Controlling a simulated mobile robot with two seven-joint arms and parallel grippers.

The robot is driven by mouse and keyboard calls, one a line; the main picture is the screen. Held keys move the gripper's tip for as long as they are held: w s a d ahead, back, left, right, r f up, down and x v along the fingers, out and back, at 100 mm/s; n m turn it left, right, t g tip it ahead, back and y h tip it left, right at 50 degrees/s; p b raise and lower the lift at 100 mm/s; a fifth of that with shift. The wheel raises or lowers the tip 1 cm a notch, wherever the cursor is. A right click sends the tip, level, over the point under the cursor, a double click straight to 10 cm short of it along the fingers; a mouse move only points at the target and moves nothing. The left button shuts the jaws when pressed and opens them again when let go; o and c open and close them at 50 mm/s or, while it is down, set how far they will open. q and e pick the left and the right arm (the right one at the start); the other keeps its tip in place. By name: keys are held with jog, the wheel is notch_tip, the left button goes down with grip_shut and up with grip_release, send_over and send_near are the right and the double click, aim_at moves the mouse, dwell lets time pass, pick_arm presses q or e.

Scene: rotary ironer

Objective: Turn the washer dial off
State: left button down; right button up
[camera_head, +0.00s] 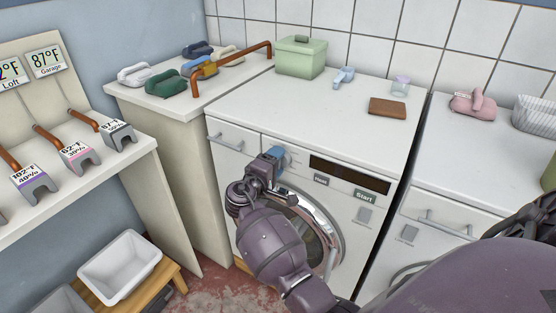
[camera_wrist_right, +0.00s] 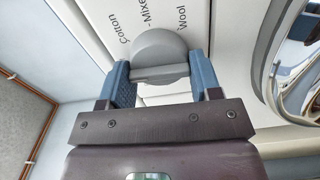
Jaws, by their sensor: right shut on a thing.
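The washer (camera_head: 325,120) is white, with a dark display (camera_head: 349,174), a Start button (camera_head: 366,197) and a round door. My right gripper (camera_head: 274,156) is at the left part of its control panel and hides the dial in the head view. In the right wrist view, the round grey dial (camera_wrist_right: 158,45) has a raised grip bar. My right gripper (camera_wrist_right: 160,75) has its blue fingers on either side of the bar, shut on it. Labels reading Cotton, Mixed (partly hidden) and Wool show around the dial. My left gripper is not in view.
A green box (camera_head: 301,57), a blue item (camera_head: 343,77) and a brown block (camera_head: 387,108) stand on the washer top. Another white machine (camera_head: 440,190) stands to the right. The left shelf (camera_head: 60,190) holds several labelled holders. A white bin (camera_head: 120,268) sits below it.

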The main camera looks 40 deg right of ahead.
jog(key=shift+n, duration=0.4)
jog(key=o, duration=0.9)
jog(key=shift+a, duration=0.1)
jog(key=shift+v, duration=5.25)
jog(key=shift+w, duration=0.1)
